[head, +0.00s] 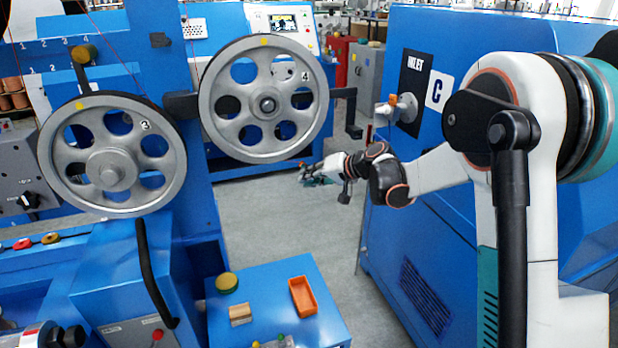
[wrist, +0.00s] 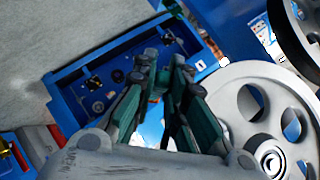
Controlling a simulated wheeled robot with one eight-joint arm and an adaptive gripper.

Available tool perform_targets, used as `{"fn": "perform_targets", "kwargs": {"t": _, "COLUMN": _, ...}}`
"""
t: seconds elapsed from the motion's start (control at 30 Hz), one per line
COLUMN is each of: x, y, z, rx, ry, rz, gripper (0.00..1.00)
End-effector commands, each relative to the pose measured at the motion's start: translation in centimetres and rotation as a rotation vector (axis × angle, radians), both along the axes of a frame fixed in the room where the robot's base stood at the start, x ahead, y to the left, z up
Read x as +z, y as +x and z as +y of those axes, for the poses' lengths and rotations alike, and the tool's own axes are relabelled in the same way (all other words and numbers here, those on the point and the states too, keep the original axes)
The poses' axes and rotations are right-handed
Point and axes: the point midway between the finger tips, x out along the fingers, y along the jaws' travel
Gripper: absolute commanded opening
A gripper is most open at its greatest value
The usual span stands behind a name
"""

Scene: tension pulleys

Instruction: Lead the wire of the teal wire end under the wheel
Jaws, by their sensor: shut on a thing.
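My gripper (head: 306,173) is low over the floor gap, to the right of and below wheel 4 (head: 264,150), apart from it. In the wrist view its teal-and-grey fingers (wrist: 166,62) are close together at the tips. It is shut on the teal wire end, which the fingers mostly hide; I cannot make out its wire. Wheel 4 is a grey spoked wheel with a yellow mark on top. Wheel 3 (head: 110,205) is a similar wheel at the left. A large pale wheel (wrist: 222,86) fills the right of the wrist view; I cannot read its number.
A blue cabinet (head: 420,262) marked INLET and C stands at the right, with a round fitting (head: 406,108) on it. A blue table (head: 272,290) below holds an orange tray (head: 293,296) and small items. Grey floor (head: 335,235) is clear between the machines.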

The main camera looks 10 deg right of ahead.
Motion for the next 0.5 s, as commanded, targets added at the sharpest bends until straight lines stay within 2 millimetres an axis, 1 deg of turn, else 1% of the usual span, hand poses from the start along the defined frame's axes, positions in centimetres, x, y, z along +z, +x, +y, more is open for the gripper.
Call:
{"fn": "perform_targets", "kwargs": {"t": 0.17, "x": -0.2, "y": 0.1, "z": -0.8, "rx": -0.001, "ry": -0.001, "rz": 0.000, "gripper": 0.00}}
{"fn": "perform_targets", "kwargs": {"t": 0.5, "x": -1.1, "y": 0.2, "z": -4.7, "rx": -0.002, "ry": 0.000, "rz": 0.000, "gripper": 0.00}}
